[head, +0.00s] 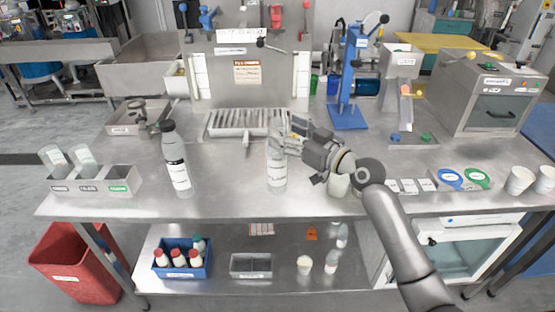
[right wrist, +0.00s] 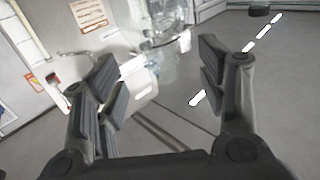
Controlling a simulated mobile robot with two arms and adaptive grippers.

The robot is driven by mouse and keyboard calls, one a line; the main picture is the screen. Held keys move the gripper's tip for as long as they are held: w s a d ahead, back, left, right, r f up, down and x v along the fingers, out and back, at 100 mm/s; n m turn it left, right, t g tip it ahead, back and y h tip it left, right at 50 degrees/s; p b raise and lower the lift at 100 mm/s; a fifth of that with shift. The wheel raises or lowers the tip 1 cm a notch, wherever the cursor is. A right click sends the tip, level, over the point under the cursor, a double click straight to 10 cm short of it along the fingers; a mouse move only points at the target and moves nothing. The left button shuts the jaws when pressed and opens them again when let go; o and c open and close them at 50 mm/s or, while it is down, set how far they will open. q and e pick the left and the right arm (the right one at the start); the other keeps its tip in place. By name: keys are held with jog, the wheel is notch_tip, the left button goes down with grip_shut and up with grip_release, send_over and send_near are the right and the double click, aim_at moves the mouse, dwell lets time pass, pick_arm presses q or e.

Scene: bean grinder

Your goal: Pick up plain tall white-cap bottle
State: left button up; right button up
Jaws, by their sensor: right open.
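A tall pale bottle with a label (head: 277,172) stands upright near the middle of the steel table in the head view. Its top is hidden behind my right gripper (head: 288,134), so its cap colour does not show. My right gripper is open at the bottle's upper part; I cannot tell whether it touches it. In the right wrist view the open fingers (right wrist: 157,65) stand apart, with a blurred clear-and-white shape (right wrist: 140,82) seen between them, perhaps the bottle. Another tall bottle with a dark cap (head: 177,160) stands to the left. My left gripper is not in view.
A grated tray (head: 222,124) lies behind the bottle. A small pale container (head: 338,186) stands to its right, partly under my arm. A blue press (head: 348,112) and a steel box machine (head: 487,95) stand at the back right. Table between both tall bottles is clear.

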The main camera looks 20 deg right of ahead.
aim_at(281, 128)
jog(key=shift+r+p+x, duration=0.2)
jog(key=shift+p+x, duration=0.15)
jog(key=shift+x, duration=1.55)
jog(key=shift+s, duration=0.1)
jog(key=shift+c, duration=0.2)
jog(key=c, duration=1)
